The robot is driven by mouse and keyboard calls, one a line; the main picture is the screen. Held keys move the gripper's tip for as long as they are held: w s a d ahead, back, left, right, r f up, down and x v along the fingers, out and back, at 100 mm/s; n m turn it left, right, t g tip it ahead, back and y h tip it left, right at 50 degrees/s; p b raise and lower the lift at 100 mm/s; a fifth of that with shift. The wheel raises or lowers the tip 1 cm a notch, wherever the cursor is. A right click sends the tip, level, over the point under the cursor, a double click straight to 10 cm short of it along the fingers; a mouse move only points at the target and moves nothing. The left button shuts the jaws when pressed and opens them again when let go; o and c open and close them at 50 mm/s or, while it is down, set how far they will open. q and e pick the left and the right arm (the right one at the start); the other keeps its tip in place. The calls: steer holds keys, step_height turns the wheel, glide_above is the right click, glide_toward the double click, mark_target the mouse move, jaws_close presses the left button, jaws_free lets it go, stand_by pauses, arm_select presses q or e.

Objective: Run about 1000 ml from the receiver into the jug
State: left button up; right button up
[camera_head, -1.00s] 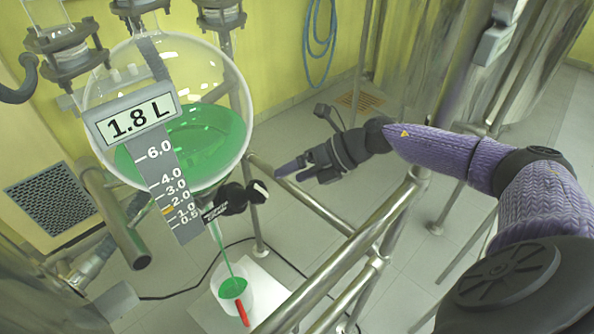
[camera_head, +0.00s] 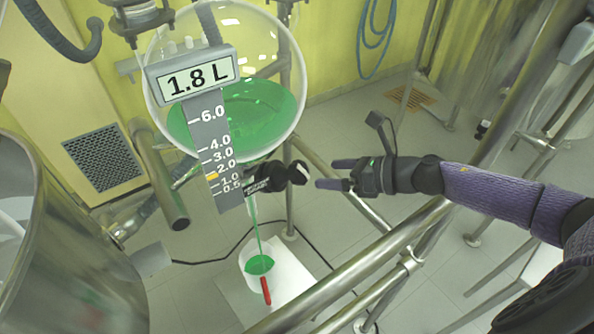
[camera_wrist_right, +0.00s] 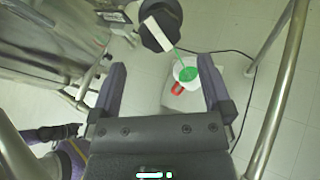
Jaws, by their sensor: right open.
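The round glass receiver (camera_head: 275,50) holds green liquid, and its display (camera_head: 196,80) reads 1.8 L. Below it is the outlet valve with a black body and a black-and-white handle (camera_head: 298,173). A thin green stream runs from the outlet down into the white jug (camera_head: 246,256), which has a red handle (camera_head: 266,291) and green liquid inside. My right gripper (camera_head: 326,174) is open and empty, just right of the valve handle and apart from it. In the right wrist view the valve handle (camera_wrist_right: 160,34) lies beyond the fingers and the jug (camera_wrist_right: 178,84) below.
The jug stands on a white board (camera_head: 290,270) on the tiled floor. Steel frame rails (camera_head: 350,265) run between it and my right arm. A large steel vessel (camera_head: 70,250) fills the lower left. A black cable (camera_head: 205,262) lies on the floor.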

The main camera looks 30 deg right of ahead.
mark_target(304, 173)
steer(key=x, duration=0.9)
steer(key=shift+w+a+f, duration=0.1)
steer(key=shift+w+a, duration=0.15)
steer(key=shift+w, duration=0.05)
steer(key=shift+c, duration=0.3)
steer(key=c, duration=1.1)
